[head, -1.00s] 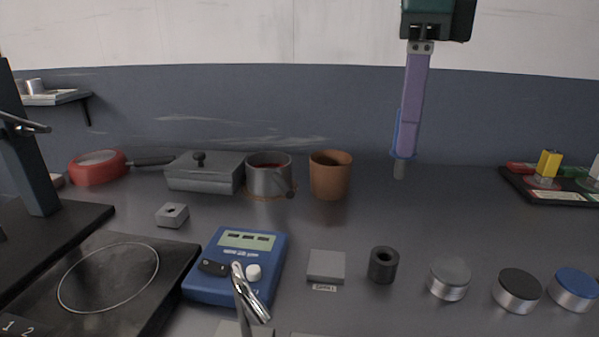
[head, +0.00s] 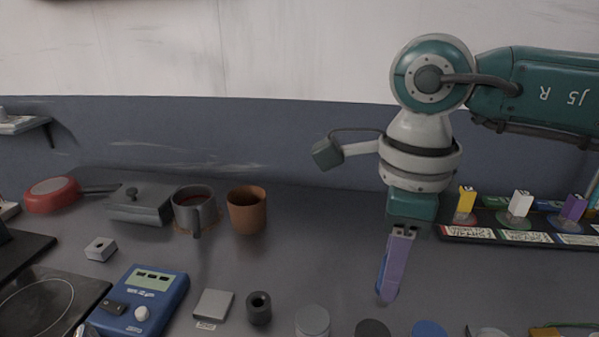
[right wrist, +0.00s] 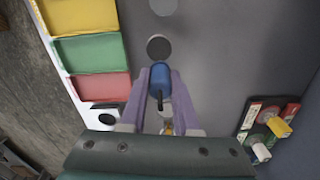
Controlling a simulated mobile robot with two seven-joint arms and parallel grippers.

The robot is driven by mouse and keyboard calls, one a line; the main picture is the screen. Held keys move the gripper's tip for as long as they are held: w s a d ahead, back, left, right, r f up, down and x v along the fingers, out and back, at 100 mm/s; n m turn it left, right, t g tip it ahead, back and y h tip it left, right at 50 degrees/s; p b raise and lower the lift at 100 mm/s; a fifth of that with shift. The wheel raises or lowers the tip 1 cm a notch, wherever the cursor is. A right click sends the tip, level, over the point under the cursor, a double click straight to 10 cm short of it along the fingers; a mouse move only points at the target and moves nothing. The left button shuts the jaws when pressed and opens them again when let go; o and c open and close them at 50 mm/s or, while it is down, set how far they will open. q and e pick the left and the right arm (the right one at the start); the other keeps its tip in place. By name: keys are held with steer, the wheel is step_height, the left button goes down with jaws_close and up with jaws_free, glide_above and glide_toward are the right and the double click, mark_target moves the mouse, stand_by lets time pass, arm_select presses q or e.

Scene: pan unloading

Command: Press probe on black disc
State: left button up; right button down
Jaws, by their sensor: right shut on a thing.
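The black disc (head: 373,329) is at the bottom edge of the head view, partly cut off, between a grey disc (head: 313,321) and a blue disc (head: 430,329). In the right wrist view the black disc (right wrist: 159,47) lies just beyond my fingertips. My right gripper (head: 386,298) points down with its purple fingers shut on the probe. The probe's blue body (right wrist: 160,78) shows between the fingers in the right wrist view. The probe's tip is hidden in both views, so I cannot tell its height above the table. My left gripper is not in view.
A dark rack (head: 480,233) with coloured blocks stands at the right. Pots (head: 246,210) stand farther back. Yellow, green and red bins (right wrist: 93,54) show beside the gripper.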

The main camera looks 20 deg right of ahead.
mark_target(381, 306)
steer(key=shift+f, duration=0.25)
steer(key=shift+a+f+b, duration=0.2)
steer(key=shift+f+b, duration=0.4)
steer(key=shift+b, duration=0.05)
steer(key=shift+f+b, duration=0.3)
steer(key=shift+f, duration=0.1)
steer(key=shift+f+b, duration=1.15)
steer(key=shift+f, duration=0.3)
steer(key=shift+f+b, duration=0.35)
steer(key=shift+f, duration=0.1)
